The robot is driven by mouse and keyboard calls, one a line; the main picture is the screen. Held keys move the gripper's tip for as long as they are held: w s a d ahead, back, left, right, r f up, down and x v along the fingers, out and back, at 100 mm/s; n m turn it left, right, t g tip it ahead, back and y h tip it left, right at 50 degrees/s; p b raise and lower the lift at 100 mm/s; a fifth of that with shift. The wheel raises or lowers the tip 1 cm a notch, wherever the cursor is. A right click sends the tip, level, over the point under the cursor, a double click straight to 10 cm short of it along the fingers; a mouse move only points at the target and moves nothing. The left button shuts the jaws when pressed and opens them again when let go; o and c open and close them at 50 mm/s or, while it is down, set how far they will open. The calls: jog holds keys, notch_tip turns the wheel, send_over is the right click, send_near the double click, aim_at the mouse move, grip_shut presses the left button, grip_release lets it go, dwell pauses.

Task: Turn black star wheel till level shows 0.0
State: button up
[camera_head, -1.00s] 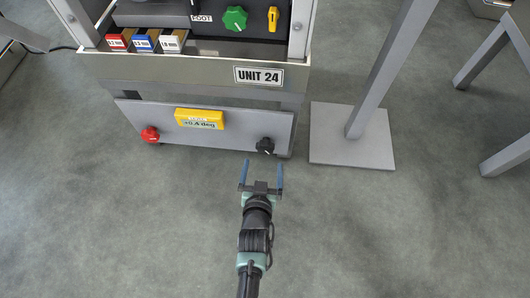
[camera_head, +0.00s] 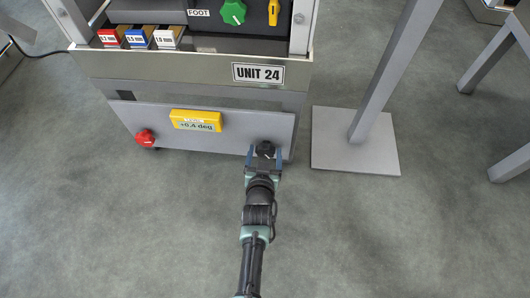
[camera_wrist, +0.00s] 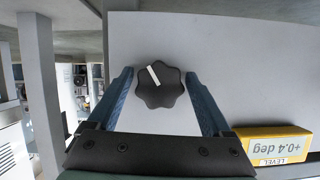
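The black star wheel (camera_wrist: 160,88) with a white pointer mark is on the grey lower panel. In the head view the wheel (camera_head: 265,148) is at the panel's right end. My gripper (camera_head: 264,155) is open, with one blue finger on each side of the wheel. In the wrist view my gripper (camera_wrist: 157,85) shows gaps between both fingers and the wheel. The yellow level display (camera_wrist: 273,145) reads +0.4 deg in the wrist view. The same display (camera_head: 195,120) is mid-panel in the head view.
A red knob (camera_head: 145,138) is at the panel's left end. A green knob (camera_head: 232,12) and a yellow handle (camera_head: 273,12) are higher up. A grey post on a square base plate (camera_head: 350,155) stands to the right. Open floor lies in front.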

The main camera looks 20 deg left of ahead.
jog(key=c, duration=1)
jog(key=shift+a+r, duration=0.1)
jog(key=shift+a, duration=0.05)
